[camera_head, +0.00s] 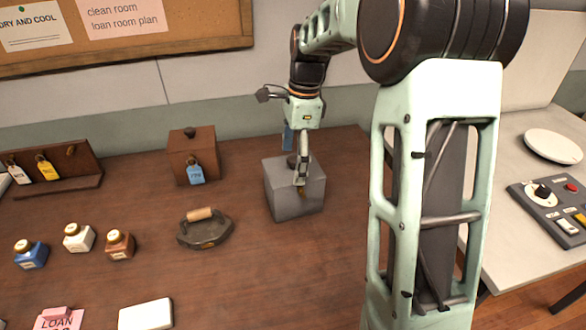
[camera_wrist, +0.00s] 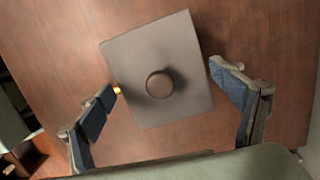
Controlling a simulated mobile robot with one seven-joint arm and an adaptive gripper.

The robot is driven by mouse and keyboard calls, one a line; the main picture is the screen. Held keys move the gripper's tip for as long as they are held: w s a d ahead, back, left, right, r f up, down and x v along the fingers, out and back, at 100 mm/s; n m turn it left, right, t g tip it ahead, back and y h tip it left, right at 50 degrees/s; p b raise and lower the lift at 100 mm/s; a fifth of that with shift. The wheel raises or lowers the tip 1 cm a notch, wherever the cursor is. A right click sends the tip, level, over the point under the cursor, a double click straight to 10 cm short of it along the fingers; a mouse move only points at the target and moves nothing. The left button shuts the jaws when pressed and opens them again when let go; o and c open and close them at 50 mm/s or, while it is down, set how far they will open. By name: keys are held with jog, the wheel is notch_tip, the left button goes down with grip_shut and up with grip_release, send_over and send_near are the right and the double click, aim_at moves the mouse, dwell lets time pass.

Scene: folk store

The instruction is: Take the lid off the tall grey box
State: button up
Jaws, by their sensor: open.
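The tall grey box (camera_head: 295,197) stands on the brown table, with its flat grey lid (camera_head: 276,168) on top. The lid has a round dark knob (camera_head: 292,160) in its middle, partly hidden by a finger in the head view. In the wrist view the lid (camera_wrist: 140,55) lies turned at an angle, with the knob (camera_wrist: 159,84) near the picture's centre. My gripper (camera_wrist: 165,92) is open and empty, above the lid, with one blue-padded finger on each side of the knob. It also shows over the box in the head view (camera_head: 295,165). I see no finger touching the knob.
A brown box with a blue tag (camera_head: 192,156) stands left of the grey box. A dark iron with a wooden handle (camera_head: 205,230) lies to the front left. Several small bottles (camera_head: 78,238) stand farther left. Bare table lies in front of the grey box.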

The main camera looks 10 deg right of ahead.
jog(key=shift+s, duration=0.15)
jog(key=c, duration=1.8)
jog(key=shift+f, duration=0.1)
jog(key=c, duration=0.4)
